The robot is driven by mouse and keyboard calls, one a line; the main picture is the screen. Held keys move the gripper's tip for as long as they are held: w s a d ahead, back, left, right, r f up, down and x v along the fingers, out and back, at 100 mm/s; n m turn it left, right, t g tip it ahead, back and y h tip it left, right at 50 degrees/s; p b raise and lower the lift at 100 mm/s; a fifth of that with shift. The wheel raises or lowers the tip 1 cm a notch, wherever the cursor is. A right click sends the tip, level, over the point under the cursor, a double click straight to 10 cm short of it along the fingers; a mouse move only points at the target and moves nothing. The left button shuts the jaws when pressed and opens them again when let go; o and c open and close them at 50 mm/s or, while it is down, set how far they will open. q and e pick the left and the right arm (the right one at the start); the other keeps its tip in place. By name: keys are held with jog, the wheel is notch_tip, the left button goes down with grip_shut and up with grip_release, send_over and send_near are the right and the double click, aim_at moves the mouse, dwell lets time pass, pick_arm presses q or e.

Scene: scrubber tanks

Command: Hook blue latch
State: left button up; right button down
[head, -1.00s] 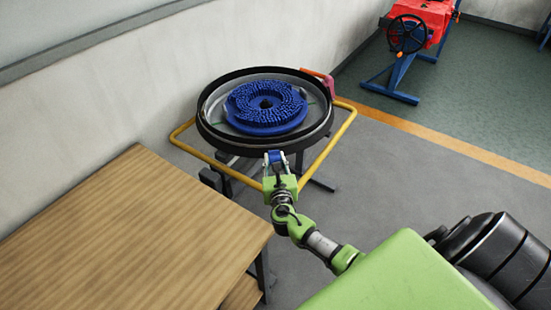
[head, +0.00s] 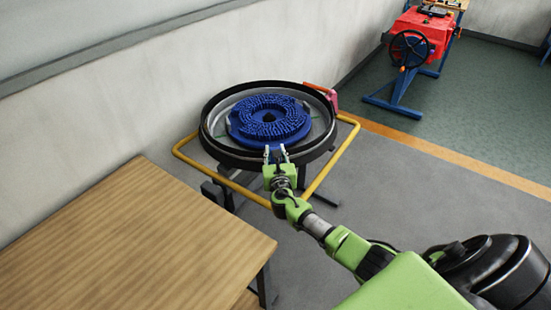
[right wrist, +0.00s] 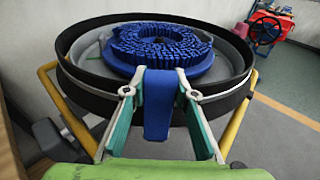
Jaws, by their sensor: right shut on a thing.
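The blue latch (right wrist: 158,105) is a blue strap-like piece between the two fingers of my right gripper (right wrist: 158,92), which is shut on it. In the head view my right gripper (head: 276,150) is at the front rim of the round black-rimmed tank (head: 218,150). The latch (head: 276,156) is mostly hidden there by the fingers. In the right wrist view its upper end overlaps the front rim and the lower edge of the blue brush disc (right wrist: 110,66). I cannot tell whether it is hooked on anything. My left gripper is not in view.
A yellow tubular frame (head: 330,165) surrounds the tank, with a pink-red piece (head: 333,99) at its far right corner. A wooden table (head: 120,240) stands at the left front. A red machine with a handwheel (head: 425,40) stands far right. The grey floor on the right is open.

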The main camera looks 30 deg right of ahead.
jog(key=shift+w+d+r, duration=0.5)
jog(key=shift+w+r, duration=0.1)
jog(key=shift+w, duration=0.05)
jog(key=c, duration=1.8)
grip_release()
jog(key=shift+c, duration=0.2)
jog(key=shift+o, duration=1)
jog(key=shift+s+a+f, duration=0.1)
jog(key=shift+f, duration=0.2)
jog(key=shift+a, duration=0.1)
jog(key=shift+s+a, duration=0.3)
jog(key=shift+s, duration=0.25)
jog(key=v, duration=1)
jog(key=shift+s, duration=0.35)
